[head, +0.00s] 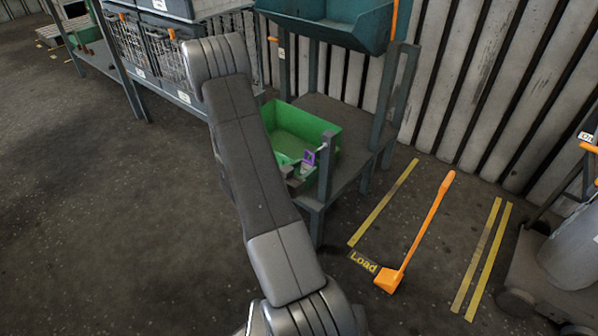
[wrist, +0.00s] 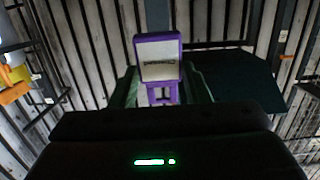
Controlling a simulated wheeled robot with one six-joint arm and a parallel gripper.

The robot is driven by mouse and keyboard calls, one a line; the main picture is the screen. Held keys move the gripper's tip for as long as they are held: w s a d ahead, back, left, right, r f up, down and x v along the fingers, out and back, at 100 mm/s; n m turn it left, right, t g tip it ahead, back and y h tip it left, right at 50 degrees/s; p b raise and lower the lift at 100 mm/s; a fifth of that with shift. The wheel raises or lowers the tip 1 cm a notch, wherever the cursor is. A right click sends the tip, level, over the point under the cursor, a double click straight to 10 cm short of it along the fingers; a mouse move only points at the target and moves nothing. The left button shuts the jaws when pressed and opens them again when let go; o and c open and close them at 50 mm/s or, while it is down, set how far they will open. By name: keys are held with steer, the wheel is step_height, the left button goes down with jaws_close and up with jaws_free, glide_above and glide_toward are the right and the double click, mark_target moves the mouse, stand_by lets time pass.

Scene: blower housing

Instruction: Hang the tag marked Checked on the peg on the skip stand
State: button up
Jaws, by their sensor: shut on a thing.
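A purple tag (head: 308,160) with a white label is held in my gripper (head: 300,171), which is shut on it. In the wrist view the tag (wrist: 159,60) stands upright above the dark gripper body, its label writing too small to read. A grey post (head: 326,166) rises at the front corner of the skip stand (head: 345,117), with a small pale peg (head: 321,147) near its top. The tag is close beside the post, just left of the peg in the head view. I cannot tell whether they touch. The post (wrist: 157,14) appears behind the tag in the wrist view.
A green bin (head: 318,125) sits on the stand's low shelf behind my gripper. A teal skip (head: 340,32) is above it. Wire baskets (head: 165,55) stand on a rack at left. An orange long-handled tool (head: 420,225) lies on the floor at right, beside yellow lines.

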steer(key=shift+x, duration=2.4)
steer(key=shift+w+d+f+b, duration=0.25)
steer(key=shift+w+d+b, duration=0.1)
steer(key=shift+w+d, duration=0.15)
steer(key=shift+w, duration=0.1)
steer(key=o, duration=1)
steer(key=shift+o, duration=0.2)
steer(key=shift+a, duration=0.1)
steer(key=p+v, duration=0.2)
steer(key=v, duration=1.1)
steer(key=shift+s+a, duration=0.2)
steer(key=shift+s, duration=0.15)
